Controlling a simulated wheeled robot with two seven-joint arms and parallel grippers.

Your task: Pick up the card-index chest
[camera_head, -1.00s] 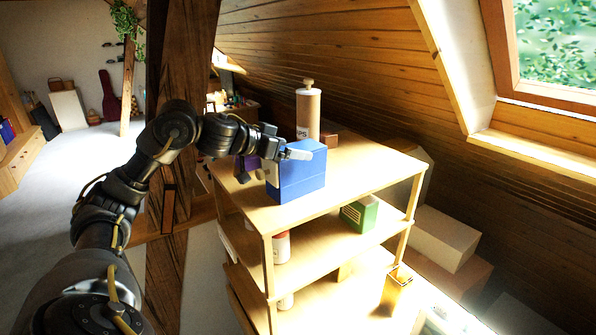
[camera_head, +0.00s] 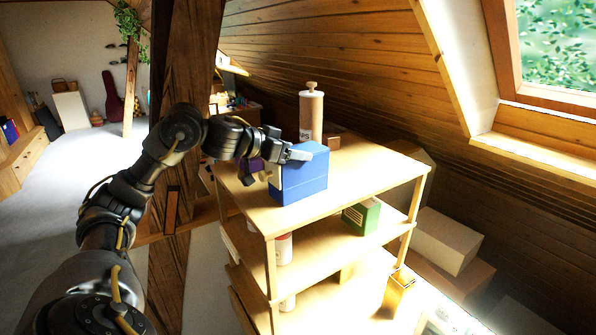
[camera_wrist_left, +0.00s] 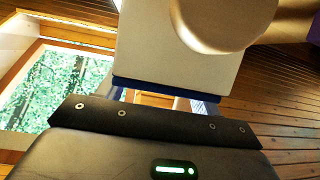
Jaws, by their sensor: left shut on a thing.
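The card-index chest appears to be the blue box (camera_head: 305,182) on the top board of the wooden shelf unit, near its front left edge. In the left wrist view its pale face (camera_wrist_left: 145,50) with a large round beige knob (camera_wrist_left: 225,25) and blue edge fills the upper middle. My left gripper (camera_head: 288,158) comes in from the left and is shut on the chest, with a grey finger lying along its upper edge. The other finger is mostly hidden. The chest looks upright; I cannot tell whether it is clear of the board. My right gripper is not in view.
A tall wooden cylinder with a knob (camera_head: 311,112) stands just behind the chest, with a small brown block (camera_head: 333,142) beside it. A purple item (camera_head: 250,165) is partly behind my gripper. The shelf top (camera_head: 375,172) is clear to the right. A timber post (camera_head: 188,60) rises close behind my arm.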

